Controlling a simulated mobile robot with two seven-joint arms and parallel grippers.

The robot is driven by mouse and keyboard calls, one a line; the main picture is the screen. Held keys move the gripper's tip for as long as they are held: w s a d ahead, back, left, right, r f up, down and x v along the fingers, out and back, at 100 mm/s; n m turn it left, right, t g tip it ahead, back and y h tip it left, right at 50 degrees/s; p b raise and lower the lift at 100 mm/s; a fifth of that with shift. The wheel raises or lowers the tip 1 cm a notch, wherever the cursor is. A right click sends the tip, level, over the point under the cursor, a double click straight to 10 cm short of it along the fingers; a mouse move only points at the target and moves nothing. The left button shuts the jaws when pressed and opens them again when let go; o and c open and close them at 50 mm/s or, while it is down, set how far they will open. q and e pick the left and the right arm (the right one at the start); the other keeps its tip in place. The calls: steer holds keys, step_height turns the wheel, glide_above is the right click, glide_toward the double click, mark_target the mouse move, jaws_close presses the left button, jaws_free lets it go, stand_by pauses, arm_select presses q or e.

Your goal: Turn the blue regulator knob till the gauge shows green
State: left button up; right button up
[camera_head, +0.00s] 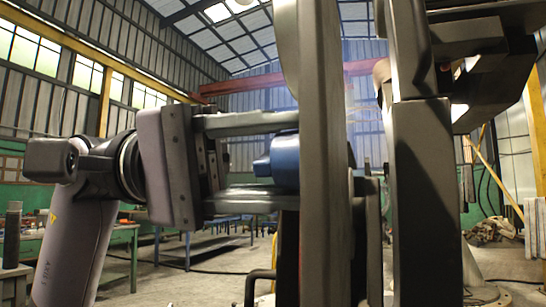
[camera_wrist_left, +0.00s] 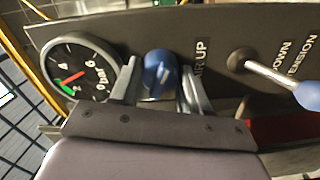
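The blue regulator knob (camera_wrist_left: 160,70) is on the dark panel in the left wrist view, with its raised bar facing my left gripper (camera_wrist_left: 160,78). The two fingers lie on either side of the knob, wide apart; I see no clear grip, and contact is too close to tell. In the head view the knob (camera_head: 284,160) sits between the upper and lower fingers of my left gripper (camera_head: 270,160). The black gauge (camera_wrist_left: 80,72) is left of the knob. Its red needle points towards a small green mark near the 2; whether it is on green is too small to tell. My right gripper is not in view.
A lever with a pale blue end (camera_wrist_left: 308,95) sticks out of the panel (camera_wrist_left: 215,45) to the right of the knob. In the head view upright dark beams hide the panel's front. Workbenches (camera_head: 120,240) stand far back at the left.

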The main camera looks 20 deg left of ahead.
arm_select(q)
steer(key=o, duration=0.3)
steer(key=shift+n, duration=0.3)
